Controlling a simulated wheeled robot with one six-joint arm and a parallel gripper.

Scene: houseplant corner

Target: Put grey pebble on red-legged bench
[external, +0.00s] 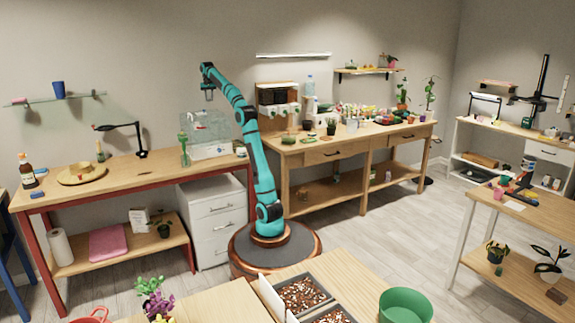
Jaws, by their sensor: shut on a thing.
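The red-legged bench (118,187) stands at the left against the wall, with a wooden top, red legs and a lower shelf. My gripper (209,99) points down, high up near the bench's right end, in front of the wall and above the glass tank in the picture. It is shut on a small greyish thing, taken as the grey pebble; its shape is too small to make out. No other grey pebble can be told apart in this view.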

